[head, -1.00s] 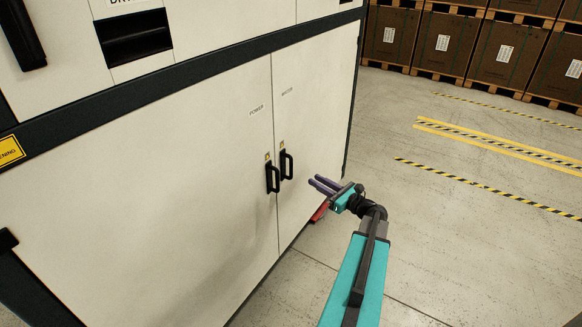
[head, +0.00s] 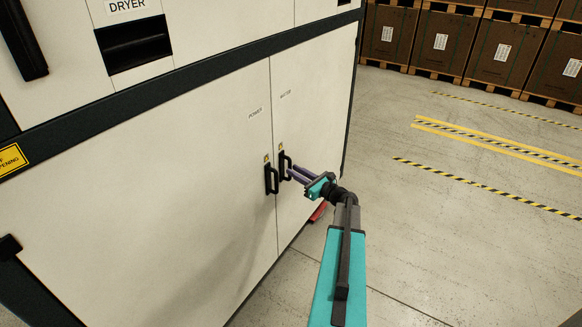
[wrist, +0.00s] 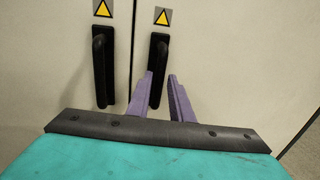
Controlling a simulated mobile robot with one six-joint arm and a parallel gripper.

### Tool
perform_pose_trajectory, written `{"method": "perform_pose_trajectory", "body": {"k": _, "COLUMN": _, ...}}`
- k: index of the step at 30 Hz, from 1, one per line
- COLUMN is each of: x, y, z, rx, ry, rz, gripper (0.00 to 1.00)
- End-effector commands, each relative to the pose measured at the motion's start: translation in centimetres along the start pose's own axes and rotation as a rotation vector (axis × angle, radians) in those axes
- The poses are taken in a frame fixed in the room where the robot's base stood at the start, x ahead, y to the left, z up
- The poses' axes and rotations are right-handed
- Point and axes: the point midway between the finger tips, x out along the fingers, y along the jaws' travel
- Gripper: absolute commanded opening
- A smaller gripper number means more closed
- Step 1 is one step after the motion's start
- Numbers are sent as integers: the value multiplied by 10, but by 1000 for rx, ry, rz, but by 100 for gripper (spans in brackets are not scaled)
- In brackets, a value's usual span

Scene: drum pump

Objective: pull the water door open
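The water door (head: 305,120) is the right-hand white cabinet door, labelled WATER, and it is closed flush with the power door. Its black upright handle (head: 286,166) is near the seam and also shows in the wrist view (wrist: 158,55). My gripper (head: 289,174) has its purple fingers pointing at this handle from the right. In the wrist view my gripper (wrist: 161,76) is open, with a gap between the fingers. The left finger overlaps the handle's lower part and the right finger is just right of it. I cannot tell whether they touch it.
The power door (head: 200,180) is to the left, with its own black handle (head: 271,179) close beside the water handle. A red object (head: 318,211) is low by the cabinet, partly hidden by my arm. Open floor (head: 430,220) lies to the right; stacked boxes (head: 440,45) stand behind.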

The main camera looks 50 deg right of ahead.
Motion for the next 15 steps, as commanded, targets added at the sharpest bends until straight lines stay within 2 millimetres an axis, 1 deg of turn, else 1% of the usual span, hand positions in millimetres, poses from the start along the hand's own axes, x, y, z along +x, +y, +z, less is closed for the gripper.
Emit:
{"method": "perform_pose_trajectory", "body": {"k": 1, "x": 9, "y": 0, "z": 1, "rx": 0, "ry": 0, "rz": 3, "gripper": 20}}
{"method": "perform_pose_trajectory", "body": {"k": 6, "x": 26, "y": 0, "z": 0, "rx": -1, "ry": 0, "rz": 2, "gripper": 20}}
{"method": "perform_pose_trajectory", "body": {"k": 10, "x": 34, "y": 1, "z": 0, "rx": -1, "ry": 0, "rz": 2, "gripper": 20}}
{"method": "perform_pose_trajectory", "body": {"k": 15, "x": 36, "y": 1, "z": 0, "rx": 0, "ry": 0, "rz": 2, "gripper": 20}}
